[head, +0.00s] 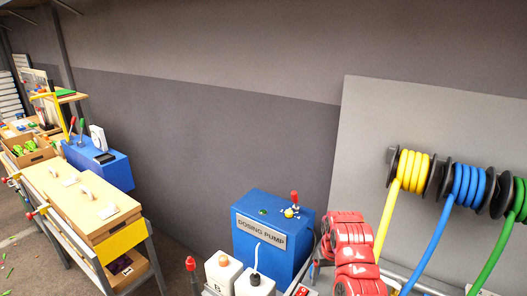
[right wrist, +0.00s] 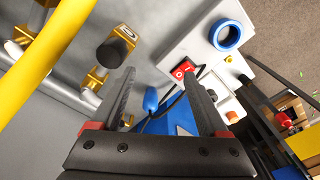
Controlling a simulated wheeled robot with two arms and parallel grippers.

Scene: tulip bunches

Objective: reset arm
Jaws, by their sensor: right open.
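My right gripper (right wrist: 159,78) is open in the right wrist view, with two dark fingers spread apart and red parts at their bases. Nothing is held between the fingers. A red rocker switch (right wrist: 183,70) on a light panel shows beyond the fingertips, close to the right finger; I cannot tell the distance. In the head view, red and black links of my right arm are at the lower right, beside the blue dosing pump (head: 262,235). The fingers are hard to make out there. My left gripper is not in view.
Yellow (head: 412,170), blue (head: 466,183) and green (head: 497,243) hoses hang at right. A wooden-topped bench (head: 70,190) is at left. In the right wrist view, brass valves (right wrist: 112,48) and a yellow hose (right wrist: 42,52) lie left of the fingers.

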